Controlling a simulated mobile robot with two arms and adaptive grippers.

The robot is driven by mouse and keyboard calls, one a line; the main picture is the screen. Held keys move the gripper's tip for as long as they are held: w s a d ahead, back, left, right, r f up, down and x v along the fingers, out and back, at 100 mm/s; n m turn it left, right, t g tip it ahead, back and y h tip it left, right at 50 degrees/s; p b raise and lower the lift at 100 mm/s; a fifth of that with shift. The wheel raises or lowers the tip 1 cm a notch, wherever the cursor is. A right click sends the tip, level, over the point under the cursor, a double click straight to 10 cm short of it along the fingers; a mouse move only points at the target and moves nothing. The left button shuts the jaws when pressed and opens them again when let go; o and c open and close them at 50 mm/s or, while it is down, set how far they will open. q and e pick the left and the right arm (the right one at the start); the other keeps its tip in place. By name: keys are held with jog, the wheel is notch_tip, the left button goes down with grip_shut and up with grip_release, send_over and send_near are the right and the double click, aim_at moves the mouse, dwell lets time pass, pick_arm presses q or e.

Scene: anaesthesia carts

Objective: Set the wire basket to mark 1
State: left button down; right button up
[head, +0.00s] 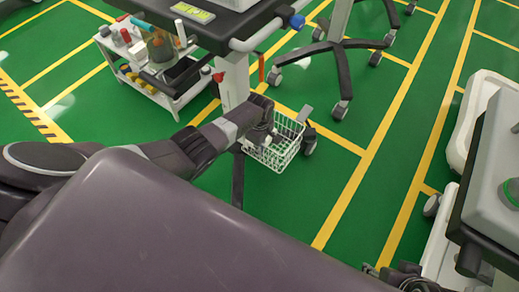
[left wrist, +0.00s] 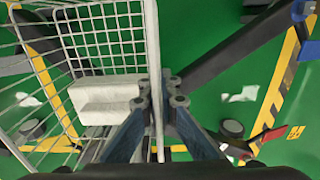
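The white wire basket (head: 286,146) is low beside the cart's grey column (head: 234,82), above the wheeled base. My left gripper (head: 262,133) reaches down to the basket's left side. In the left wrist view, the basket (left wrist: 98,28) fills the upper left, and its pale rim passes between the two fingertips of my left gripper (left wrist: 160,97), which look closed on it. White blocks (left wrist: 110,95) show by the basket wall. No number or mark for the basket is legible. A dark part at the lower right of the head view may be my right gripper (head: 408,278); its fingers are unclear.
A white trolley (head: 178,97) with bottles stands at the upper left, next to the cart. Dark wheeled legs (head: 343,75) stand behind the basket. Grey-white equipment (head: 490,200) is at the right. Green floor with yellow lines (head: 345,195) is open between.

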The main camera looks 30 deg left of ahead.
pick_arm(q)
jog(key=shift+a+f, duration=0.1)
jog(key=c, duration=2.2)
grip_release()
jog(key=shift+f, duration=0.15)
notch_tip(320, 180, up, 12)
jog(key=shift+r, duration=0.1)
